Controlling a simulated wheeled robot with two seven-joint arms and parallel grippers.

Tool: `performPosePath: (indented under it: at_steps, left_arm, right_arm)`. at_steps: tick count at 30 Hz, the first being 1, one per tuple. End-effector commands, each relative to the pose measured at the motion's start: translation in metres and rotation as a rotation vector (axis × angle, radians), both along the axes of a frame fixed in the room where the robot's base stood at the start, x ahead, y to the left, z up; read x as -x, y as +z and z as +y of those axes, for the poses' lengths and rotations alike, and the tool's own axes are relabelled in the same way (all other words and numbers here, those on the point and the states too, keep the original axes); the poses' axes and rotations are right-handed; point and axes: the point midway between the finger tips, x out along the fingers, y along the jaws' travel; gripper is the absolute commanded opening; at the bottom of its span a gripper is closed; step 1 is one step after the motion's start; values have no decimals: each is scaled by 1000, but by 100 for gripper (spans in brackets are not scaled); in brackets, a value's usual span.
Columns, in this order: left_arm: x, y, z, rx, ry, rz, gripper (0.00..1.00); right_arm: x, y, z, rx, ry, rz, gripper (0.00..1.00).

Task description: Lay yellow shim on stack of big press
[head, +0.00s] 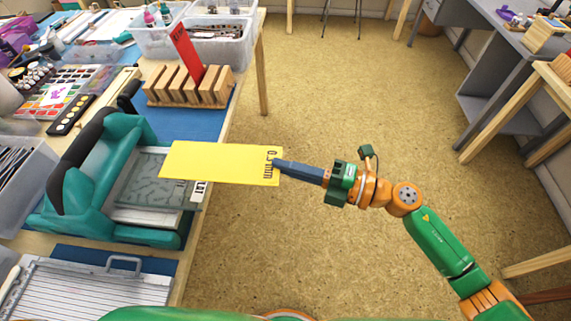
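A flat yellow shim (222,162), marked "0.3 mm" at its right end, is held level by my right gripper (279,165). The gripper is shut on the shim's right edge, beyond the table's edge over the floor. The shim's left part overlaps the bed of the teal big press (110,190) in the picture; I cannot tell whether it touches. The press has a dark handle and a grey patterned plate (150,182) on its bed, partly hidden by the shim. My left gripper is not in view.
A wooden slotted rack (190,88) holding a red shim (187,52) stands behind the press. Clear bins, a paint palette (65,88) and a dark paint strip crowd the table's left. A grey ridged board (90,290) lies in front. Open floor is at the right.

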Motion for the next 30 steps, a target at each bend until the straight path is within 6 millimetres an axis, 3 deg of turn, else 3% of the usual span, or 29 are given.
performPosePath:
  at_steps: [8, 30]
  left_arm:
    - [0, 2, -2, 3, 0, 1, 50]
    - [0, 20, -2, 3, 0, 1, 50]
  right_arm:
    - [-1, 1, 0, -3, 0, 0, 0]
    - [-4, -4, 88, -4, 0, 0, 0]
